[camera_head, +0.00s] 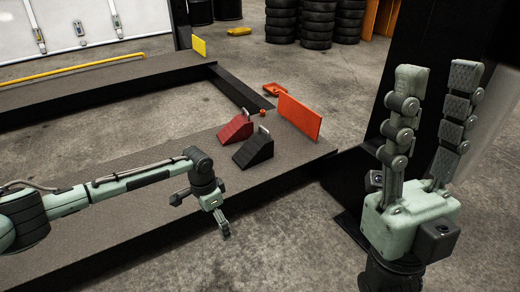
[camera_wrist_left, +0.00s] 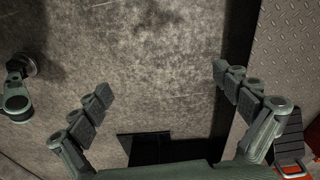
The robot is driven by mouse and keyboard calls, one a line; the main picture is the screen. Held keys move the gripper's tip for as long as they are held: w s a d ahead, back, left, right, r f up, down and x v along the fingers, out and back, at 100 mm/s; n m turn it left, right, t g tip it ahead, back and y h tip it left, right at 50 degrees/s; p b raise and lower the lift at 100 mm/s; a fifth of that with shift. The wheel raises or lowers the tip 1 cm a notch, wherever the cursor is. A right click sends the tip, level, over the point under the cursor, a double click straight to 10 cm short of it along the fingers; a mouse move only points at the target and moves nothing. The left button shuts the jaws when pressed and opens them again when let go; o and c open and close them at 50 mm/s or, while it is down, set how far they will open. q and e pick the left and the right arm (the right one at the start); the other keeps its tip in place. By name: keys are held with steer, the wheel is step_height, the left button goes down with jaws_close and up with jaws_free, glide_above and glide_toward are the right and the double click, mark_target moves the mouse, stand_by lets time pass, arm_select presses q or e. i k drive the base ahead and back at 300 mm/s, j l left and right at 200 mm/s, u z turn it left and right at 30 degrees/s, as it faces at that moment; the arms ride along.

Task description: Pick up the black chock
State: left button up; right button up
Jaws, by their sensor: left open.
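The black chock (camera_head: 254,150) is a dark wedge with a metal handle on top. It rests on the grey ramp, beside the red chock (camera_head: 236,129). My left gripper (camera_head: 202,214) is in front of the black chock and to its left, apart from it, pointing down. In the left wrist view its fingers (camera_wrist_left: 162,80) are spread and empty over floor. A dark ribbed wedge (camera_wrist_left: 289,128), apparently the black chock, shows there at the lower right, partly behind a finger. My right gripper (camera_head: 437,75) is raised at the right with its fingers apart and empty.
An orange plate (camera_head: 300,116) stands at the ramp's end, just right of the chocks. A dark post (camera_head: 420,60) rises behind my right gripper. A second ramp (camera_head: 110,88) lies further back. Stacked tyres (camera_head: 318,22) stand at the back. The near ramp left of the chocks is clear.

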mark_target(259, 148)
steer(key=i+l, duration=0.15)
steer(key=i, duration=0.4)
steer(key=i+l, duration=0.2)
steer(key=i, duration=0.35)
steer(key=i+l, duration=0.15)
steer(key=i, duration=0.4)
